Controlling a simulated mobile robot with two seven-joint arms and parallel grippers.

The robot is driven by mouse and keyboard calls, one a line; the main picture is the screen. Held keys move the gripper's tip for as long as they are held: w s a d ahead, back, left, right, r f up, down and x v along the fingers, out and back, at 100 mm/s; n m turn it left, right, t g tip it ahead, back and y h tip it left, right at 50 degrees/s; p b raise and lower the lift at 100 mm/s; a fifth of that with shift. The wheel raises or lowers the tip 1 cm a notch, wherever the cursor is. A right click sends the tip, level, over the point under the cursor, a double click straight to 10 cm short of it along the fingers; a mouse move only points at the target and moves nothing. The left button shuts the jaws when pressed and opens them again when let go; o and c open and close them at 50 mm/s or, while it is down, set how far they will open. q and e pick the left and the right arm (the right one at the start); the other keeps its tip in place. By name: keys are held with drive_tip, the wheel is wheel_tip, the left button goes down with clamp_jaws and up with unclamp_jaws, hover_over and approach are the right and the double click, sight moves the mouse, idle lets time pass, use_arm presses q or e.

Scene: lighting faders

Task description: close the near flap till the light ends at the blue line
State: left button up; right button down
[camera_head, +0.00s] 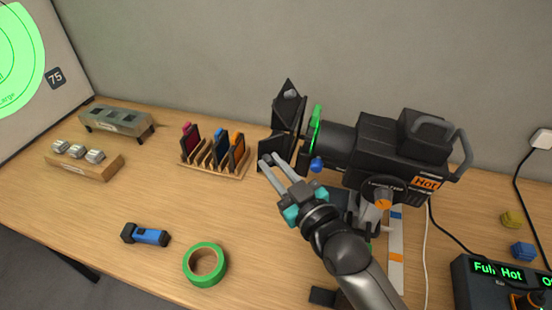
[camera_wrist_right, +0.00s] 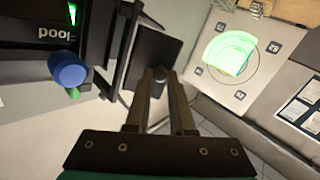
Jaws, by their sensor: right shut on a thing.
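The black stage lamp (camera_head: 378,155) stands at the right back of the table, its barn-door flaps at its left end. The near flap (camera_head: 284,146) is a dark plate low at that end; it also shows in the right wrist view (camera_wrist_right: 157,50). My right gripper (camera_head: 269,160) has its fingertips at this flap, shut on it; in the wrist view the fingers (camera_wrist_right: 158,76) meet a small dark knob at its edge. Green light (camera_head: 14,45) falls on the white board at the left, also seen in the wrist view (camera_wrist_right: 228,52). I cannot make out a blue line there. My left gripper is not in view.
A rack of colored filters (camera_head: 213,155) stands left of the lamp. A green tape roll (camera_head: 205,264) and a blue flashlight (camera_head: 146,235) lie in front. A control box (camera_head: 497,292) is at the right. The table between rack and tape is clear.

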drive_tip(key=c, duration=0.8)
unclamp_jaws()
drive_tip(key=shift+o, duration=0.2)
drive_tip(key=b+v, duration=0.1)
drive_tip(key=v, duration=1.4)
drive_tip(key=shift+s, duration=0.1)
